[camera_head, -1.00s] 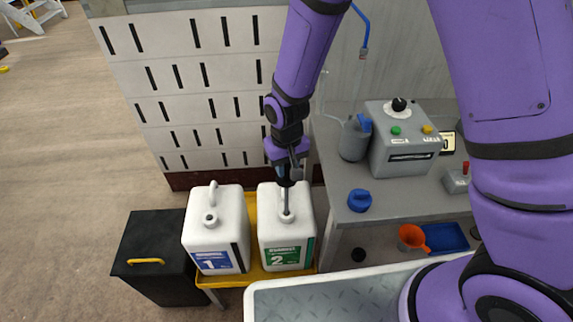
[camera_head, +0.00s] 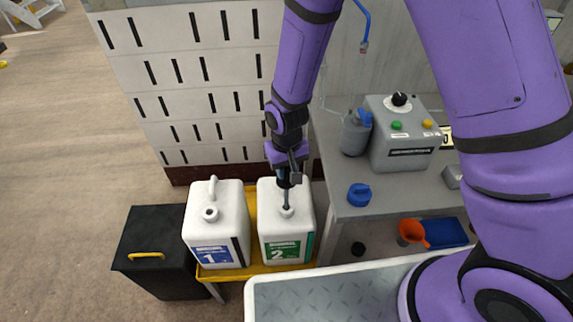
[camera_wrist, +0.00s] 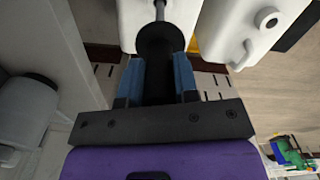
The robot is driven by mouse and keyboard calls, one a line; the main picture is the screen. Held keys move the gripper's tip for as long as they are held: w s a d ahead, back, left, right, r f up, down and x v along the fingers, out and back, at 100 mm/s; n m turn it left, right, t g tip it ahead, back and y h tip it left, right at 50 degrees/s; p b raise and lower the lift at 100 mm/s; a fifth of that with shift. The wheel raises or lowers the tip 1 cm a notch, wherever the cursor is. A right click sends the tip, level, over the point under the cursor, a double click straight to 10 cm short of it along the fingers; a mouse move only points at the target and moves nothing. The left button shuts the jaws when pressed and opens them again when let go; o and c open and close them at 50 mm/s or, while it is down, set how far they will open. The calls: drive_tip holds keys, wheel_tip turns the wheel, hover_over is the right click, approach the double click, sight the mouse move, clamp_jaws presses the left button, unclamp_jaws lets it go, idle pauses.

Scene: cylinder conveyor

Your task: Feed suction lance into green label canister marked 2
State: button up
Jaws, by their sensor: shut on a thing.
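The green label canister marked 2 (camera_head: 285,225) is a white jug standing upright in a yellow tray; it also shows in the wrist view (camera_wrist: 185,15). My gripper (camera_head: 284,178) is above its neck, shut on the dark suction lance (camera_head: 287,198). In the wrist view my gripper (camera_wrist: 158,78) has blue-lined fingers on both sides of the lance's thick black body (camera_wrist: 160,45). The lance's thinner shaft points down to the canister's mouth. Its lower end is hidden, and I cannot tell how deep it sits.
A white canister with a blue label 1 (camera_head: 216,228) stands close on the left, by a black box (camera_head: 150,275). The yellow tray (camera_head: 262,274) holds both canisters. A grey bench (camera_head: 400,190) on the right carries a control box (camera_head: 402,140), a grey jug (camera_head: 355,137) and a blue cap (camera_head: 359,195).

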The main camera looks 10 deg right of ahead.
sight(286, 197)
drive_tip(key=shift+f, duration=1.4)
drive_tip(key=shift+f, duration=0.15)
drive_tip(key=shift+f, duration=2.85)
drive_tip(key=shift+f, duration=0.2)
drive_tip(key=shift+f, duration=1.8)
drive_tip(key=shift+f, duration=0.15)
drive_tip(key=o, duration=1.1)
drive_tip(key=shift+c, duration=0.2)
